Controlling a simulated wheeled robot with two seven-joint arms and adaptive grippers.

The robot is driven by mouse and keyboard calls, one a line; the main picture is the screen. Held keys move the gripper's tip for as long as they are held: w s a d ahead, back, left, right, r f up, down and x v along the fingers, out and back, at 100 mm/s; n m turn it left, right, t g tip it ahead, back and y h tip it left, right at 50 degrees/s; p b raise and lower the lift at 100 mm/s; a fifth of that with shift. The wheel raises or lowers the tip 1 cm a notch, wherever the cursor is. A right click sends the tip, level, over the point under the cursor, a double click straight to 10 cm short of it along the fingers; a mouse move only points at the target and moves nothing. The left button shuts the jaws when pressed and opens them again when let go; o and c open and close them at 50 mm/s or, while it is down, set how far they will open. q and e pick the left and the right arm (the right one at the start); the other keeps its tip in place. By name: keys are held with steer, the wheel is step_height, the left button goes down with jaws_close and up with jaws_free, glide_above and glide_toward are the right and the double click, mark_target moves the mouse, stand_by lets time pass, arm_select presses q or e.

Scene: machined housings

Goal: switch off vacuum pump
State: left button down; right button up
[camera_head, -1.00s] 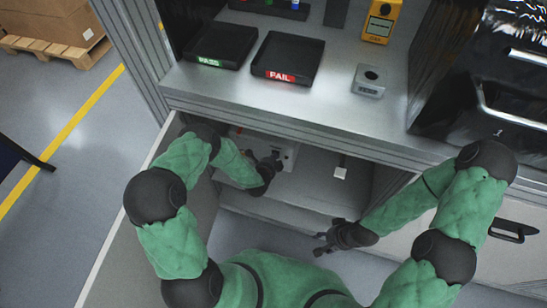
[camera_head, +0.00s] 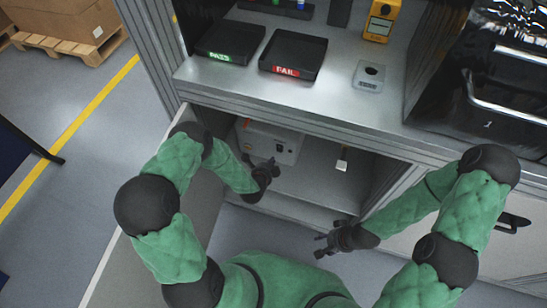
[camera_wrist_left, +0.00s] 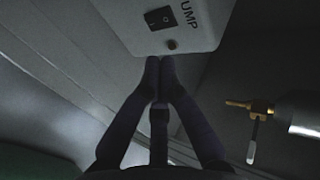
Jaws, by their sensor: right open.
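The vacuum pump (camera_head: 283,146) is a pale grey box inside the open lower cabinet. I cannot tell which side of the rocker is pressed. My left gripper (camera_head: 272,164) is at the cabinet opening in front of the pump, empty. My right gripper (camera_head: 322,243) is open and empty, outside the cabinet.
A brass valve (camera_wrist_left: 250,106) with a silver lever joins a grey cylinder (camera_wrist_left: 303,115) right of the pump. A pale tag (camera_head: 342,165) is inside the cabinet. The counter above bears PASS (camera_head: 230,42) and FAIL (camera_head: 293,52) trays. The open cabinet door (camera_head: 125,262) is at left.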

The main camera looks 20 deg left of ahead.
arm_select(q)
steer(key=p+v, duration=0.1)
steer(key=v, duration=0.3)
steer(key=shift+w+r, duration=0.15)
stand_by(0.4)
